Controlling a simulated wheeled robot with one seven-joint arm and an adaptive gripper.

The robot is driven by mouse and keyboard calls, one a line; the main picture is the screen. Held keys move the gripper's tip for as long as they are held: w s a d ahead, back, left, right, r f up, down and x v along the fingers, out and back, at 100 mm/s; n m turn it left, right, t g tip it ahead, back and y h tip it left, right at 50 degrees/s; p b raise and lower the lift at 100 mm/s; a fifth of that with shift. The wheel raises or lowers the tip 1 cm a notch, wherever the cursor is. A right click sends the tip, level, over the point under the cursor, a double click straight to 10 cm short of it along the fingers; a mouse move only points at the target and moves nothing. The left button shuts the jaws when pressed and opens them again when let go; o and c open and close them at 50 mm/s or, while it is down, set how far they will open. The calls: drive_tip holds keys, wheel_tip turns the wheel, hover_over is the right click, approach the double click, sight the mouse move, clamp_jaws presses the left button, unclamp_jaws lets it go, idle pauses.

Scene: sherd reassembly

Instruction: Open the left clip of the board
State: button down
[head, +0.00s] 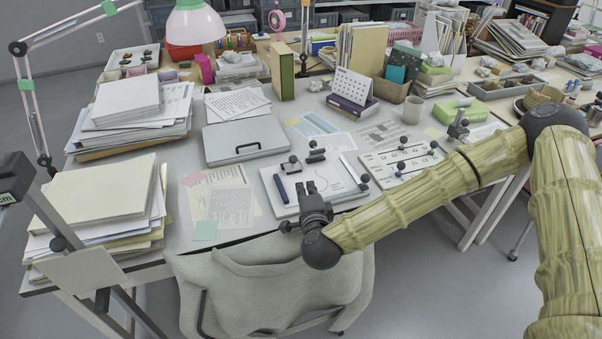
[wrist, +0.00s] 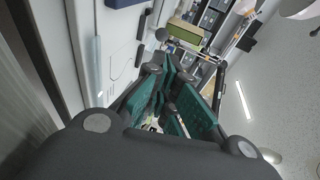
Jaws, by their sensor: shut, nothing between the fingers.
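A white board (head: 336,183) lies on the desk in the head view, with a curved line drawn on it. Two dark clips sit along its far edge, the left clip (head: 290,166) and another clip (head: 316,154) to its right. A dark blue pen-like piece (head: 281,190) lies at its left side. My gripper (head: 312,187) is over the board's front part, apart from the left clip, and its arm hides some of the board's front edge. In the wrist view my gripper's green-padded fingers (wrist: 170,108) are together with nothing between them.
A second white board (head: 402,160) with dark knobs lies to the right. A grey case (head: 245,141) with a handle is behind, to the left. Papers (head: 222,205) lie left of the board. A chair with a grey garment (head: 270,275) stands in front of the desk.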

sight(293, 162)
drive_tip(key=p+x, duration=0.2)
drive_tip(key=x, duration=1.1)
drive_tip(key=shift+w+p, duration=0.3)
drive_tip(key=shift+w, duration=0.05)
drive_tip(key=shift+r, duration=0.1)
drive_tip(key=shift+d+r+p, duration=0.1)
drive_tip(key=shift+p, duration=0.35)
